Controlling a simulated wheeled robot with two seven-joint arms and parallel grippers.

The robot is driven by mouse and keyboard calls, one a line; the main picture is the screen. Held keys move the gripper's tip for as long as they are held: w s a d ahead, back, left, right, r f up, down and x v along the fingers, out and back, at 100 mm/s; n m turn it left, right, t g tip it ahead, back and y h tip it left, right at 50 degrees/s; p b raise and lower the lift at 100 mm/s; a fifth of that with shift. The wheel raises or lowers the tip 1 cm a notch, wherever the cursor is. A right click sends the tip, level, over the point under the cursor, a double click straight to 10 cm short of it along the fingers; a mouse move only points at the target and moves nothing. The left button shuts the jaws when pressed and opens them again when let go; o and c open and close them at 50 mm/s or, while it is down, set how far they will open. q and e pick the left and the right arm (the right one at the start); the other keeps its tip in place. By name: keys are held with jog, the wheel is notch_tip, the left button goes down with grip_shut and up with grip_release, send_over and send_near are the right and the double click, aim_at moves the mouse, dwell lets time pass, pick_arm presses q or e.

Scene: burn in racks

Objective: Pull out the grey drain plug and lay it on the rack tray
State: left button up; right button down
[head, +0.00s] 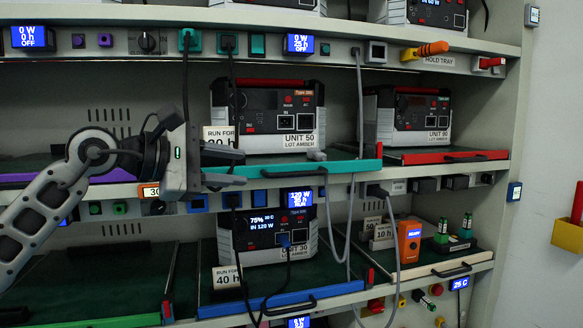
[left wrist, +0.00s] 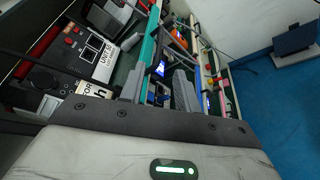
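My left gripper (head: 243,168) is open and empty, in front of the middle shelf's edge, left of the teal tray front. Its two grey fingers also show apart in the left wrist view (left wrist: 158,88). A grey plug-like piece (head: 317,156) lies at the front of the tray below UNIT 50 (head: 278,117). A grey cable plug (head: 356,51) sits at the upper rail, its cable hanging down. Another dark grey plug (head: 377,190) sits at the middle rail with a grey cable. I cannot tell which is the drain plug. My right gripper is out of view.
The teal tray front (head: 340,168) and red tray front (head: 455,157) border the middle shelf. UNIT 90 (head: 410,117) stands at right, UNIT 30 (head: 268,232) below. Hanging cables cross the shelf fronts. An orange handheld device (head: 409,241) stands lower right.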

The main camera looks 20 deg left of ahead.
aim_at(293, 173)
pick_arm(q)
jog(key=p+x, duration=0.3)
jog(key=x, duration=0.9)
jog(key=shift+w+d, duration=0.2)
jog(key=shift+w, duration=0.1)
